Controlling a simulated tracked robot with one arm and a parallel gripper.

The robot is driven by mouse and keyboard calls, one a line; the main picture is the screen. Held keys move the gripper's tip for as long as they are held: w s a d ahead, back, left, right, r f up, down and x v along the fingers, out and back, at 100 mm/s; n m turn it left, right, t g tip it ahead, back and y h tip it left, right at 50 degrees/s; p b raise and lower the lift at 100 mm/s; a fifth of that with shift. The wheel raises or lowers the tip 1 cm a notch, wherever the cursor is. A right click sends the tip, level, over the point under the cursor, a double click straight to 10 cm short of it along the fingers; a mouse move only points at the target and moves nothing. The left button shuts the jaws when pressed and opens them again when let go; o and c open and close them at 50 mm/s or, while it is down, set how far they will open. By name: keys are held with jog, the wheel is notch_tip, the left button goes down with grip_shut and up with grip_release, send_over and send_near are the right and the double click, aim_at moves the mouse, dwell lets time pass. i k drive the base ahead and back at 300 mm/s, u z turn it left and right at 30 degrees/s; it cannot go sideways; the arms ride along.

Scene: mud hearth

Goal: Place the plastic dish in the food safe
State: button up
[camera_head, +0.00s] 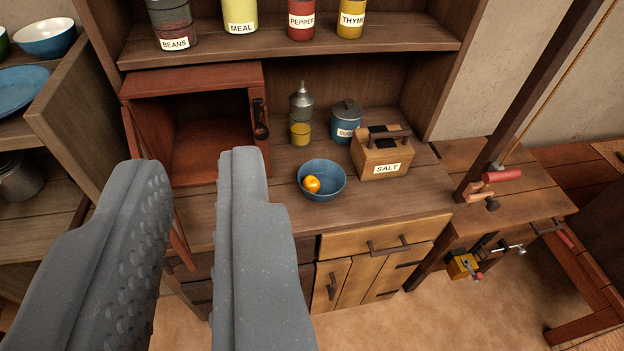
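A blue bowl (321,190) with an orange round fruit (312,184) in it stands upright on the wooden counter. It may be the plastic dish; I cannot tell its material. A reddish wooden box (190,83), likely the food safe, stands on the counter to the left of the bowl. Its front is open and its dark inside looks empty. Its door (152,138) hangs open on the left, partly hidden by my left finger. My gripper (192,172) is open, with nothing between its fingers, in front of the box and left of the bowl.
A salt box (383,160), a blue canister (346,122) and a metal-topped yellow container (301,115) stand near the bowl. Labelled jars line the shelf (300,38) above. A left rack holds a blue plate (22,88) and bowl (46,37). A post (525,95) rises at right.

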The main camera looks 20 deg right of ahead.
aim_at(205, 161)
jog(key=i, duration=0.95)
jog(key=z, duration=0.05)
